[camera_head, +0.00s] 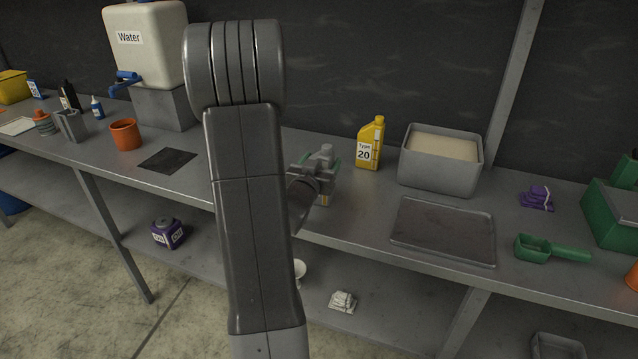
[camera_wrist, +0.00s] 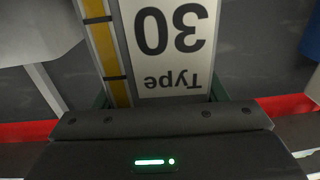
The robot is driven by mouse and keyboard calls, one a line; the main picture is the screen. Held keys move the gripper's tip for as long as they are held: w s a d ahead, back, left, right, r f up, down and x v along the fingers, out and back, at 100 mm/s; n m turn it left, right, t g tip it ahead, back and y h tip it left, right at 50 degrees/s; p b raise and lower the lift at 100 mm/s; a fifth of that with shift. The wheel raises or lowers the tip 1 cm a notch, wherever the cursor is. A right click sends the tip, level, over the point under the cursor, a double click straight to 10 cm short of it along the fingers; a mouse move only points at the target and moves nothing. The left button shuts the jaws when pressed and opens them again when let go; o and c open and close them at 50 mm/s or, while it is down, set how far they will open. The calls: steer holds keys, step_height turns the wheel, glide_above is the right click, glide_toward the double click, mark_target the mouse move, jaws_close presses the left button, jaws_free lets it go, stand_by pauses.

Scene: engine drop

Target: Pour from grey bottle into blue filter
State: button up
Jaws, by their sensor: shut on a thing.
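My gripper (camera_head: 318,178) is mostly behind my arm in the head view, over the front part of the bench. In the wrist view its green fingers (camera_wrist: 160,98) are shut on a bottle with a white "Type 30" label (camera_wrist: 175,45) and a yellow stripe (camera_wrist: 106,50). The label reads upside down there. I cannot make out a blue filter; a blue patch (camera_wrist: 312,38) at the wrist view's right edge is unclear.
A yellow Type 20 bottle (camera_head: 368,146), a grey bin (camera_head: 440,177) and a flat tray (camera_head: 443,246) stand to the right. A green scoop (camera_head: 535,249) lies farther right. An orange cup (camera_head: 125,135), a dark mat (camera_head: 167,160) and a water tank (camera_head: 148,55) are left.

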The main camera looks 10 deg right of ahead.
steer(key=c, duration=0.3)
steer(key=shift+c, duration=0.2)
steer(key=shift+r, duration=0.1)
step_height(320, 180, up, 10)
steer(key=shift+f+p, duration=0.1)
steer(key=shift+p, duration=0.45)
steer(key=o, duration=1.1)
steer(key=shift+c, duration=0.2)
steer(key=c, duration=0.7)
steer(key=shift+o, duration=0.2)
